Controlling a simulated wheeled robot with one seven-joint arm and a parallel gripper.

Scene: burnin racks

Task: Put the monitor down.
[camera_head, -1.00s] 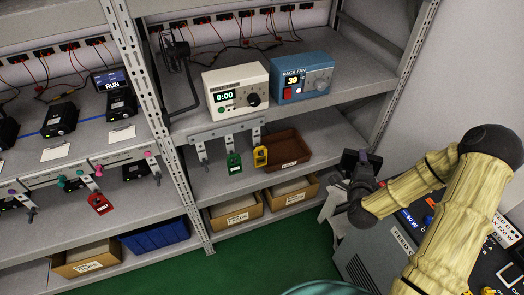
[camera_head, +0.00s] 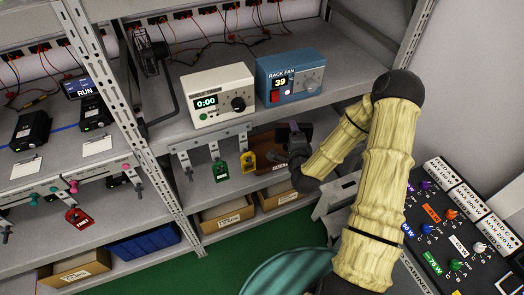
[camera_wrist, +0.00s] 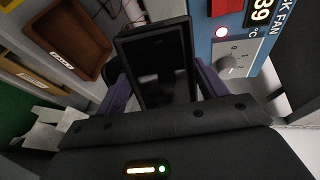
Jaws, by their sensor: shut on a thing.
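My gripper (camera_head: 295,137) is in front of the right rack, just below the blue rack fan box (camera_head: 290,78). In the wrist view its purple fingers (camera_wrist: 166,84) are shut on the monitor (camera_wrist: 160,58), a small black slab with a dark, blank screen and a thick frame. The monitor is held off any surface that I can see. In the head view it is a small dark shape, mostly hidden by my wrist. The fan box also shows in the wrist view (camera_wrist: 240,45), to the right of the monitor.
A white timer box (camera_head: 217,95) reading 0:00 stands left of the fan box on the same shelf. A brown tray (camera_wrist: 70,38) is on the shelf below. Green and yellow tags (camera_head: 249,161) hang at the shelf edge. A panel with knobs (camera_head: 450,225) stands at right.

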